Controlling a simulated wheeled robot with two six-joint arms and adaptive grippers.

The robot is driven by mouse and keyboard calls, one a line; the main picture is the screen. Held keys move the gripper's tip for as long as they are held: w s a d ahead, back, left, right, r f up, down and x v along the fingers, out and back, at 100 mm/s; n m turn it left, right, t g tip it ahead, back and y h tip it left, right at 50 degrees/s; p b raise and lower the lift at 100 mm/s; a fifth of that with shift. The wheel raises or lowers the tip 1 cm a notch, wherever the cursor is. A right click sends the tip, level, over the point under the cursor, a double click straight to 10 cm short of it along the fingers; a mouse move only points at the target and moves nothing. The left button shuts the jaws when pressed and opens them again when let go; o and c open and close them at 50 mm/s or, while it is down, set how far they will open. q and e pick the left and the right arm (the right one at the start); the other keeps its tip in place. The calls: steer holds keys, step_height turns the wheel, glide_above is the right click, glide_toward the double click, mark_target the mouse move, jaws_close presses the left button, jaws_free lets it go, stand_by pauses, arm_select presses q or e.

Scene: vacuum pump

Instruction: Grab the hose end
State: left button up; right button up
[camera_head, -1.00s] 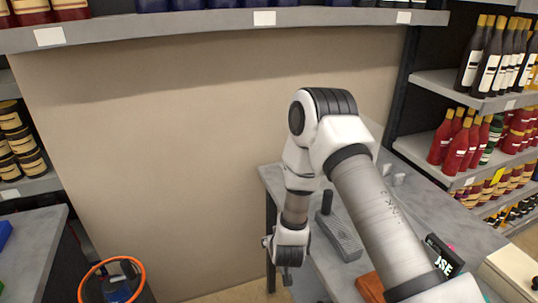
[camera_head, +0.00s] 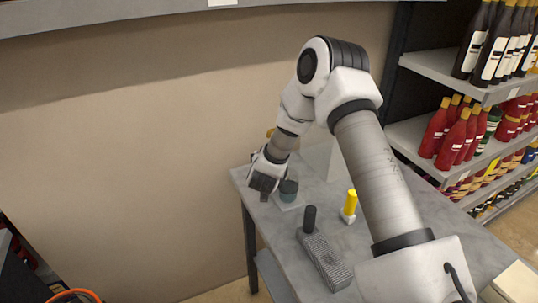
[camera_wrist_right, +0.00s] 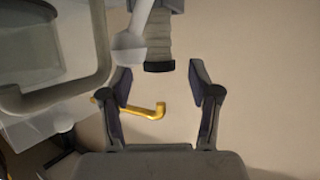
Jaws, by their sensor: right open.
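In the right wrist view, a ribbed grey hose end (camera_wrist_right: 158,62) with a dark rim hangs in from the top. My right gripper (camera_wrist_right: 160,78) is open, its two fingers on either side of the hose end in the picture. A gap shows on both sides, and I cannot tell how far beyond the fingertips the hose end lies. In the head view my right gripper (camera_head: 264,184) is over the table's far left corner, beside a dark teal round part (camera_head: 288,190). The hose end is not clear there. My left gripper is not in view.
A grey table (camera_head: 385,240) carries a mesh-topped grey block (camera_head: 325,262), a black upright cylinder (camera_head: 309,219) and a yellow-topped white part (camera_head: 349,206). Bottle shelves (camera_head: 440,130) stand at the right.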

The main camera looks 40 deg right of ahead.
steer(key=x, duration=0.1)
steer(key=p+x, duration=0.1)
steer(key=x, duration=0.3)
steer(key=shift+w+d+r+p, duration=0.15)
steer(key=shift+d+r+p, duration=0.15)
steer(key=shift+p, duration=0.1)
steer(key=shift+s+a+r, duration=0.25)
steer(key=shift+r, duration=0.1)
steer(key=shift+c, duration=1.4)
steer(key=shift+s+a+r, duration=0.1)
steer(key=shift+a+r, duration=0.05)
steer(key=c, duration=0.6)
jaws_close()
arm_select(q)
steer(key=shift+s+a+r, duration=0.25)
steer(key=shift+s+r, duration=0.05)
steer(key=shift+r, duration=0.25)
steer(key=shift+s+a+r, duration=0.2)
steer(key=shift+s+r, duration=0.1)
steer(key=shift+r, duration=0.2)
